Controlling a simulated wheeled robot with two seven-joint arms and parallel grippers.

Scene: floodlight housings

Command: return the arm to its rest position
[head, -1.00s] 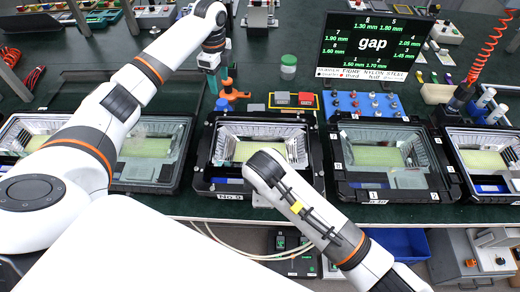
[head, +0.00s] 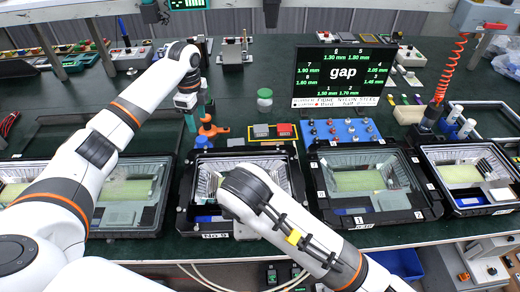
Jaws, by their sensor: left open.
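My left arm reaches in from the left over the bench. Its gripper (head: 199,114) is open, with teal fingers, just behind the middle housing and beside an orange tool-like object (head: 210,129). No object shows between the fingers. My right arm comes in from the lower right and lies across the front of the middle housing (head: 186,212). Its gripper is not seen. The middle housing is a black frame with a reflective inside, partly covered by my right arm.
More housings stand at left (head: 160,205) and right (head: 435,205). A gap display (head: 343,75), a blue tray of small parts (head: 340,133), a green-lidded jar (head: 265,98) and red and grey blocks (head: 284,130) stand behind them. The dark bench (head: 240,83) has clear space farther back.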

